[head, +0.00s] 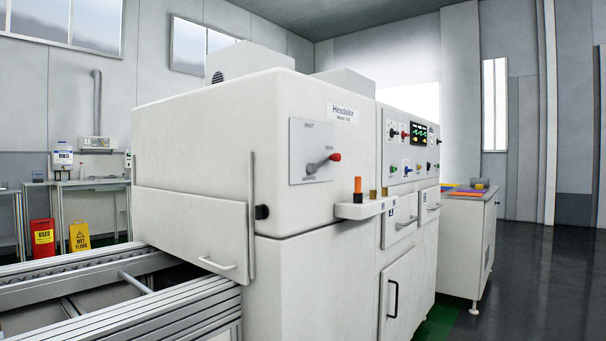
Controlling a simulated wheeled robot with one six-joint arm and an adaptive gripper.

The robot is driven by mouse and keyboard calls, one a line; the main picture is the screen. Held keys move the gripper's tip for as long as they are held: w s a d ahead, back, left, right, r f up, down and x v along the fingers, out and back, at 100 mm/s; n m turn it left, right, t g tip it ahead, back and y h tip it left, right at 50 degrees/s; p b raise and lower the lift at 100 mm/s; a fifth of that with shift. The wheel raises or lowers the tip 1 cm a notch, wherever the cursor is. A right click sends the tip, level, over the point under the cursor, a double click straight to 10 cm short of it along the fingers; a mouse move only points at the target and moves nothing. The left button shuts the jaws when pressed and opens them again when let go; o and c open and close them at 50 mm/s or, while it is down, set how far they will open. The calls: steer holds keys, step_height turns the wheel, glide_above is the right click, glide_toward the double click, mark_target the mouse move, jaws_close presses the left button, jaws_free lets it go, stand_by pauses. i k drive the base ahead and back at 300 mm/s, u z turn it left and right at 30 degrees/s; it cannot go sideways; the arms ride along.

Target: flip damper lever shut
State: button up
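The damper lever (322,162) is on a grey plate (298,172) on the side of the large white machine (325,210). It has a grey hub and arm and a red knob (335,157) at its right end. The lever points to the right and slightly up. The plate has small lettering; the word at the top looks like "SHUT", and the rest is too small to read surely. Nothing touches the lever. My gripper is not in view.
A small shelf (362,211) with an orange-topped item (357,186) juts out below the lever. A conveyor frame (130,300) runs into the machine at lower left. A control panel (410,140) and a cabinet (467,240) stand to the right. The dark floor (540,280) at right is clear.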

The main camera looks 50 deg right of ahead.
mark_target(312, 168)
steer(key=z, duration=1.55)
